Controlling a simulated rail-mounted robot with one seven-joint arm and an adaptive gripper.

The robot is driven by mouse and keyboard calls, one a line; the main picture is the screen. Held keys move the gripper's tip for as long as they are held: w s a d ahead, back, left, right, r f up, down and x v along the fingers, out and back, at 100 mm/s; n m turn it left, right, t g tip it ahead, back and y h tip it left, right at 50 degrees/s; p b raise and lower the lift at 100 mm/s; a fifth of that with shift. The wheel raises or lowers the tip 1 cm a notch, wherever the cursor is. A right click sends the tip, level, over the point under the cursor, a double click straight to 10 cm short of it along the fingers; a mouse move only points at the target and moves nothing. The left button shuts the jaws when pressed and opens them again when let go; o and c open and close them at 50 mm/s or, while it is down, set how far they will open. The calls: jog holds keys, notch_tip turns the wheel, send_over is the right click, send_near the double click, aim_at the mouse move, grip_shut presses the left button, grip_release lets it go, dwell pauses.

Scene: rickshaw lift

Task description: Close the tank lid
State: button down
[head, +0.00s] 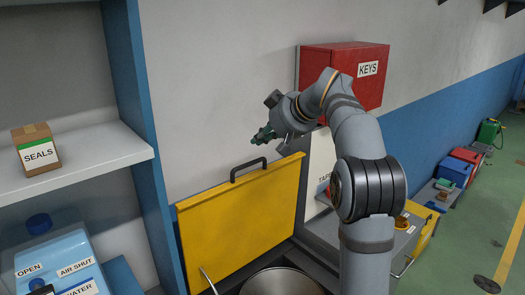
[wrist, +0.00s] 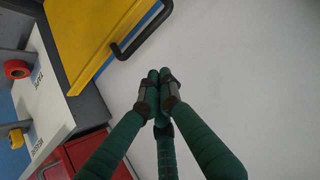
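The yellow tank lid (head: 240,215) stands open, raised nearly upright against the wall, with a black handle (head: 248,168) on its top edge. Below it the round metal tank (head: 282,281) is uncovered and partly cut off by the frame. My gripper (head: 259,138) is above the lid's top edge, a little above the handle and apart from it. In the wrist view my green fingers (wrist: 158,92) meet at their tips with nothing between them. The lid (wrist: 85,38) and its handle (wrist: 142,36) are at the top there, beyond the fingertips.
A red KEYS cabinet (head: 345,75) hangs on the wall behind my arm. A shelf (head: 95,155) with a SEALS box (head: 36,150) is at the left, above a blue container (head: 60,265). The wall area around my gripper is clear.

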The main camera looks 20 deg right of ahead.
jog(key=p, duration=0.3)
send_over(250, 174)
notch_tip(250, 174, down, 6)
jog(key=shift+w+f, duration=0.1)
jog(key=shift+f, duration=0.2)
jog(key=shift+b, duration=0.4)
